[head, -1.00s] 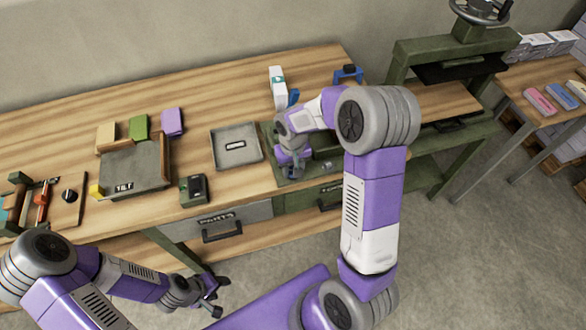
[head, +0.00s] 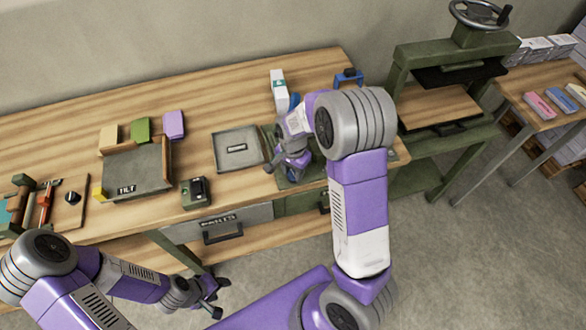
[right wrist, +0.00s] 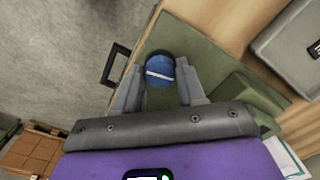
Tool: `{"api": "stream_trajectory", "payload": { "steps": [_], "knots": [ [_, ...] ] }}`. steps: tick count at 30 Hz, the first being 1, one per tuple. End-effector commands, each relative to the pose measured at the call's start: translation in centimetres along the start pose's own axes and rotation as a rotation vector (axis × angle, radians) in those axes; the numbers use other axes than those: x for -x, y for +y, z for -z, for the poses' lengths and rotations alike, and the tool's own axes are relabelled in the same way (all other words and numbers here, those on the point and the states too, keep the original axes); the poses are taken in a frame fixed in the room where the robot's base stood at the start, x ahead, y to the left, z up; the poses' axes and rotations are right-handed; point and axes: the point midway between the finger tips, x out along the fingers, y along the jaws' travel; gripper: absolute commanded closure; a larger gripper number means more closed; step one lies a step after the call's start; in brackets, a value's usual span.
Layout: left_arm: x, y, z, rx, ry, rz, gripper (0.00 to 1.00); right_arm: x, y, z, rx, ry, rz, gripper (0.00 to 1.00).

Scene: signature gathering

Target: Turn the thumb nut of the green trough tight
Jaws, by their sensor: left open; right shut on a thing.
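The thumb nut (right wrist: 160,72) shows in the right wrist view as a round blue knob with a white line across its top. My right gripper (right wrist: 158,88) is shut on it, one finger on each side. The green trough (right wrist: 205,62) lies around and under the nut, with a raised green block beside the right finger. In the head view my right wrist and forearm hide most of the trough and all of the nut. My left gripper (head: 217,297) is open and empty, low in front of the bench, away from the trough.
A grey tray (head: 222,158) sits left of the trough. A black-topped green device (head: 195,192) and the TILT tray (head: 135,175) stand further left. A white bottle (head: 279,92) stands behind. A green press (head: 440,60) stands to the right. A drawer handle (right wrist: 115,63) juts out near the nut.

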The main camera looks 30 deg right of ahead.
Motion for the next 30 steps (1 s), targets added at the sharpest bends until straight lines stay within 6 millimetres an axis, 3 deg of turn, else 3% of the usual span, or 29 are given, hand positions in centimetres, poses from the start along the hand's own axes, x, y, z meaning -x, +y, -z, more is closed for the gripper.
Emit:
{"api": "stream_trajectory", "payload": {
  "steps": [12, 28, 29, 30],
  "knots": [
    [0.94, 0.35, -0.04, 0.0, 0.0, 0.0, 0.47, 0.15, -0.13, 0.08, -0.18, 0.002, 0.003, 0.91],
    [0.99, 0.37, -0.05, 0.0, 0.0, 0.0, 0.47, 0.11, -0.15, 0.1, -0.204, 0.002, 0.004, 0.91],
    [0.99, 0.37, -0.05, 0.0, 0.0, 0.0, 0.47, 0.11, -0.15, 0.1, -0.204, 0.002, 0.004, 0.59],
    [0.99, 0.37, -0.05, 0.0, 0.0, 0.0, 0.47, 0.1, -0.15, 0.1, -0.204, 0.002, 0.004, 0.53]
  ]
}}
